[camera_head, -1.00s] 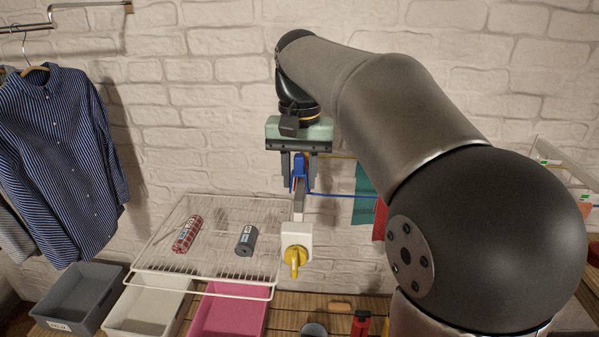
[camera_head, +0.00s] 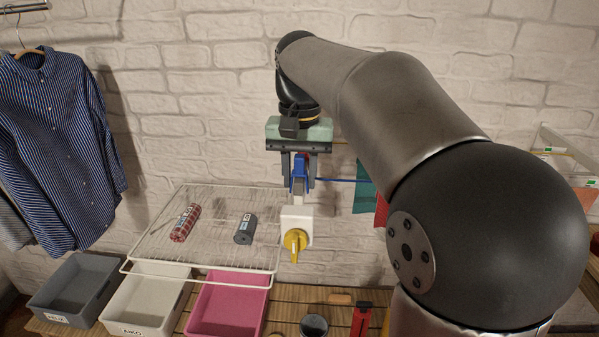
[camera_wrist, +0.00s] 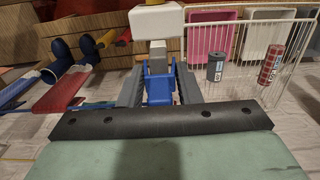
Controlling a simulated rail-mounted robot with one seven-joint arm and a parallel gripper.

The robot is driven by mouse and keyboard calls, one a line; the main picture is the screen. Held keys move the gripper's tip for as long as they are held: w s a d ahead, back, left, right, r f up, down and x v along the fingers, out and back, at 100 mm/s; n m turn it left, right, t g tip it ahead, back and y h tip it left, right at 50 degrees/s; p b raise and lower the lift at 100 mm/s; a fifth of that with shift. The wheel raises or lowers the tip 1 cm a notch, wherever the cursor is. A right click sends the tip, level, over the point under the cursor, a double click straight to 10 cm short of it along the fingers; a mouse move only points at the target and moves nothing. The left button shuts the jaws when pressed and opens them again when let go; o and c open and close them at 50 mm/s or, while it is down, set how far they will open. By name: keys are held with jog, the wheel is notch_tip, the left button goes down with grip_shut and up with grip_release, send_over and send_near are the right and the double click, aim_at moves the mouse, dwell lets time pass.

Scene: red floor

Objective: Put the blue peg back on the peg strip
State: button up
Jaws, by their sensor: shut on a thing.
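The blue peg (camera_head: 299,176) is held upright between the fingers of my gripper (camera_head: 299,178), which is shut on it. In the wrist view the peg (camera_wrist: 158,88) stands between the two dark fingers (camera_wrist: 158,85). A white block with a yellow knob (camera_head: 295,240) is close below the peg in the head view. In the wrist view the white block (camera_wrist: 157,20) appears just beyond the peg. I cannot tell whether they touch. I cannot clearly make out the peg strip in either view.
A white wire rack (camera_head: 165,250) carries a red-patterned roll (camera_head: 185,223) and a grey roll (camera_head: 245,229). Grey (camera_head: 60,308), white (camera_head: 135,325) and pink (camera_head: 222,318) bins stand below it. A blue line runs right of my gripper, near teal (camera_head: 366,188) and red (camera_head: 382,212) cloths.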

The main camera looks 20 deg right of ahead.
jog(key=o, duration=1)
jog(key=shift+o, duration=0.2)
